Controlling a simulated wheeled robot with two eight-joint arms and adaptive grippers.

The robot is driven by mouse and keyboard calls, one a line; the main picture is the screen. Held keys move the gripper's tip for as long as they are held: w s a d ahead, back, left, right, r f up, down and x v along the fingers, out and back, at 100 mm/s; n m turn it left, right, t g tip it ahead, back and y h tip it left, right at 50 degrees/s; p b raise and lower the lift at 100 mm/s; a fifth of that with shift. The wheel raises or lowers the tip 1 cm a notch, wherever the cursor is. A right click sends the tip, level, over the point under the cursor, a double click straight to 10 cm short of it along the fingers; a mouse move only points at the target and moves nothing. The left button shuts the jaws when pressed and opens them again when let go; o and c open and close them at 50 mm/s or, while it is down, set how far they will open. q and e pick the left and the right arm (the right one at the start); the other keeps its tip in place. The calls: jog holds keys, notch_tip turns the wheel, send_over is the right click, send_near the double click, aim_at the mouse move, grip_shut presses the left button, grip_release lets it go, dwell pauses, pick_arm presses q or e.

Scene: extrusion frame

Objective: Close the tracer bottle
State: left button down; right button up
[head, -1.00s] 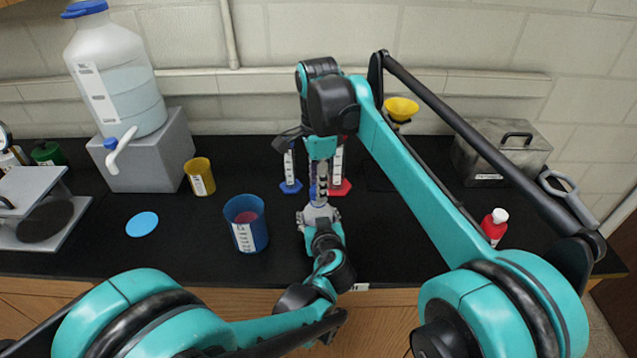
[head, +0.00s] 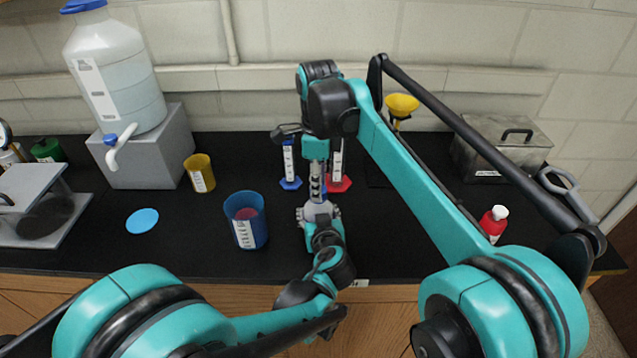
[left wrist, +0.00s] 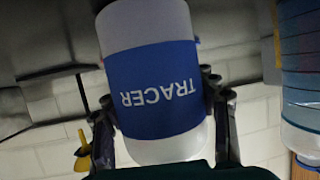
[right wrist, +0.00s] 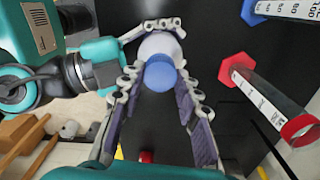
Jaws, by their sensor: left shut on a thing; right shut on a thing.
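The tracer bottle is white with a blue TRACER label (left wrist: 158,90). In the left wrist view, my left gripper (left wrist: 160,98) has a finger on each side of it and is shut on it. The label reads upside down there. In the right wrist view, the blue cap (right wrist: 160,76) sits at the top of the white bottle (right wrist: 161,46). My right gripper (right wrist: 159,88) reaches down from above and is shut on the cap. In the head view, my right gripper (head: 317,180) is over my left gripper (head: 318,213). How tightly the cap sits is hidden.
Blue-based (head: 290,183) and red-based (head: 338,183) cylinders stand close behind the grippers. A blue cup (head: 245,234) and yellow cup (head: 200,182) stand left. A red bottle (head: 494,228) and metal box (head: 500,160) are right. Bench is clear between grippers and red bottle.

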jog(key=m, duration=0.4)
jog(key=shift+m, duration=0.3)
jog(key=m, duration=0.3)
jog(key=o, duration=0.7)
jog(key=shift+r, duration=2.25)
jog(key=shift+c, duration=0.2)
